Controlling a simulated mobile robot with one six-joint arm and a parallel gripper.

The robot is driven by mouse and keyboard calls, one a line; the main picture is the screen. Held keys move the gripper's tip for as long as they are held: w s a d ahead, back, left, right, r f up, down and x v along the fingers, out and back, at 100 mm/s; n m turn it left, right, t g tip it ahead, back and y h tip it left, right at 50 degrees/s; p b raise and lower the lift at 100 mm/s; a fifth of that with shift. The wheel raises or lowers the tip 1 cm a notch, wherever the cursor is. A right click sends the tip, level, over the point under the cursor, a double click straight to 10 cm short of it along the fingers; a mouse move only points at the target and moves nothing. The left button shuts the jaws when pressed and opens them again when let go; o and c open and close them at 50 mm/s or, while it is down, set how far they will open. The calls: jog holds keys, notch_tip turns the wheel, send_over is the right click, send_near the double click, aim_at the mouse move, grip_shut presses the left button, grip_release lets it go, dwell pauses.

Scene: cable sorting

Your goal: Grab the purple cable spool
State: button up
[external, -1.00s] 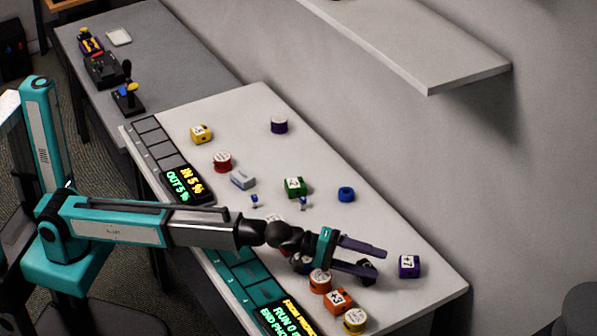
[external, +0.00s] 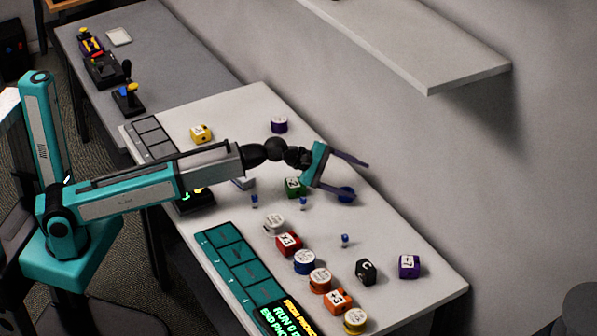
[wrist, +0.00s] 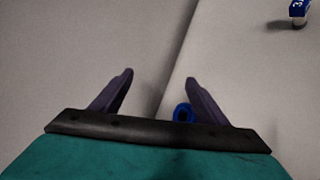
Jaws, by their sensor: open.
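The purple spool (external: 279,125), a short cylinder with a pale top, stands upright near the back edge of the white table in the external view. I cannot make it out in the wrist view. My gripper (external: 360,180) is open and empty, to the right of the purple spool and clearly apart from it. Its dark purple fingers also show in the wrist view (wrist: 160,76), spread wide. They are over or close to a blue ring-shaped spool (external: 346,194). That blue spool shows beside the right finger in the wrist view (wrist: 183,113), partly hidden.
A green block (external: 293,187) is beside my wrist. A yellow block (external: 201,133) is at the left. A purple +7 cube (external: 409,266) sits at the far right. Several spools and cubes line the teal tray (external: 243,262). A shelf (external: 430,75) overhangs the wall side.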

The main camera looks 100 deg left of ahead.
jog(key=s+a+r+n+p, duration=0.1)
jog(key=s+a+n, duration=0.5)
jog(key=s+a, duration=0.9)
jog(key=s+a+r+n+p, duration=0.1)
jog(key=s+a+r+n, duration=0.2)
jog(key=s+a, duration=1.2)
jog(key=s+n, duration=0.3)
jog(key=s, duration=0.5)
jog(key=shift+s+r+n+y+p, duration=0.15)
jog(key=shift+r+n+y+p, duration=0.05)
jog(key=shift+n+y+p, duration=0.15)
jog(key=shift+a, duration=0.1)
send_near(273, 119)
jog(key=x, duration=0.4)
jog(key=shift+w+a+f, duration=0.15)
jog(key=shift+w+a, duration=0.1)
jog(key=shift+w+a+f, duration=0.2)
jog(key=shift+w+f, duration=0.1)
jog(key=shift+w, duration=0.25)
jog(key=shift+w, duration=0.1)
